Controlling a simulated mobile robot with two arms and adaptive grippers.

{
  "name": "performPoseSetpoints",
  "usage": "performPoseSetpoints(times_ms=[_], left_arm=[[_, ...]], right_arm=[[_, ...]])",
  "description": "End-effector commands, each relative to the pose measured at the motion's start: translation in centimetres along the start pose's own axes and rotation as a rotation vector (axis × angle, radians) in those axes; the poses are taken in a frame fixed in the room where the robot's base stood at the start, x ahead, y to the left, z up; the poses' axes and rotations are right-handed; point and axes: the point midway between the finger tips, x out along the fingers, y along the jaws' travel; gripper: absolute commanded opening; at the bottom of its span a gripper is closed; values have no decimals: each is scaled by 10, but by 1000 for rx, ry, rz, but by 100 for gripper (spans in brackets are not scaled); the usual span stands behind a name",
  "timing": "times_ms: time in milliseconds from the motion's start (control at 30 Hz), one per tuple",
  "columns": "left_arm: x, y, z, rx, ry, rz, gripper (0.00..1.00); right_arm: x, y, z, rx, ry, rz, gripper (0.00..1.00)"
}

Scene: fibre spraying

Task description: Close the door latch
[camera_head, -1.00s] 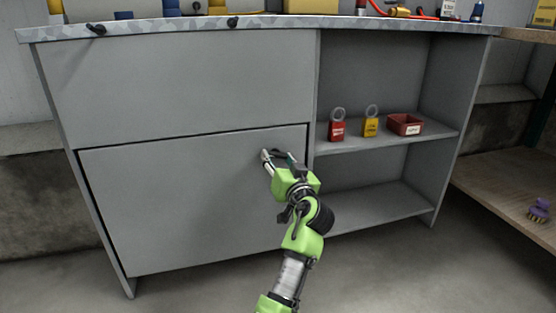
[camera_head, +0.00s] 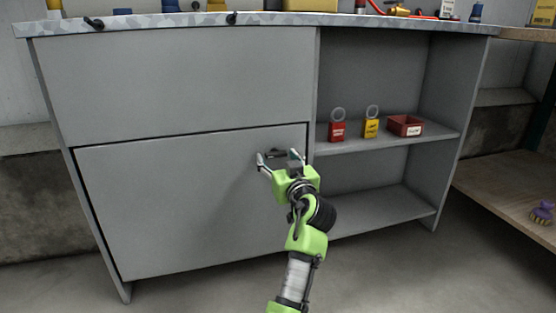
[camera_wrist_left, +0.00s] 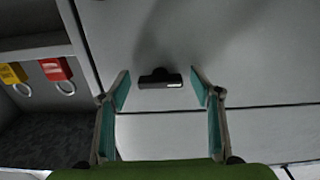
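The cabinet's lower door (camera_head: 180,205) is a flat grey panel that sits nearly flush under the upper panel, with a dark gap along its top edge. A small black latch handle (camera_wrist_left: 160,78) shows on the door in the left wrist view. It lies crosswise between the fingertips and appears apart from both. My left gripper (camera_head: 279,155) is open in front of the door's upper right corner; its fingers also show in the left wrist view (camera_wrist_left: 160,90). In the head view the gripper hides most of the latch. My right gripper is not in view.
Right of the door, open shelves hold a red padlock (camera_head: 338,131), a yellow padlock (camera_head: 371,128) and a red bin (camera_head: 405,125). Tools lie on the worktop (camera_head: 160,22) above. A wooden shelf (camera_head: 510,185) with a purple brush (camera_head: 542,212) stands at the right.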

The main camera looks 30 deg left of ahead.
Motion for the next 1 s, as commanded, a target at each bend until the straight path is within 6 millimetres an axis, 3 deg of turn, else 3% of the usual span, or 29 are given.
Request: performPoseSetpoints(times_ms=[267, 700, 1000], left_arm=[[0, 0, -7, -1, 2, 0, 58], [0, 2, -83, -2, 2, 0, 58], [0, 2, -100, 1, 0, 0, 58]], right_arm=[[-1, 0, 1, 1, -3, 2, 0], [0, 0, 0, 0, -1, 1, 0], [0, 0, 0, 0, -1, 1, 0]])
